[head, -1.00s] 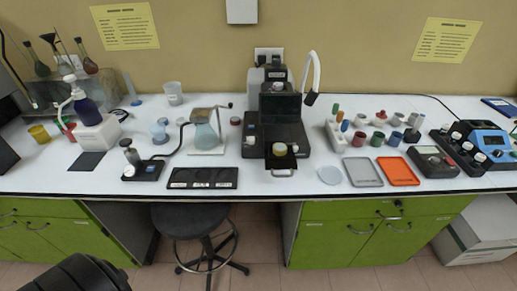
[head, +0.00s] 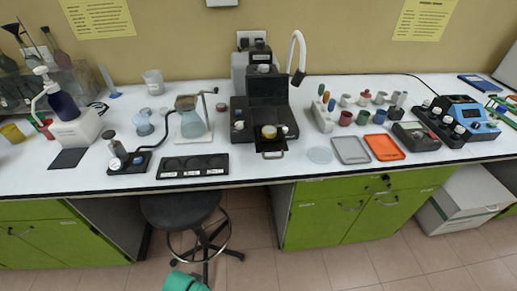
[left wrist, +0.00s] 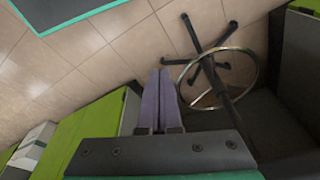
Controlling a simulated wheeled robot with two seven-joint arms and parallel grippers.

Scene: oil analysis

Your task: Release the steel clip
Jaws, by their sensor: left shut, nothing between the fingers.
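I cannot make out the steel clip for certain in any view; at this size it is too small to tell. My right gripper is in no view.
A black three-part tray (head: 192,167) lies at the bench's front edge. A small gauge device (head: 117,162) with a hose stands left of it. Grey (head: 351,150) and orange (head: 384,147) trays lie right. A round stool (head: 180,208) stands below, before the open knee space.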

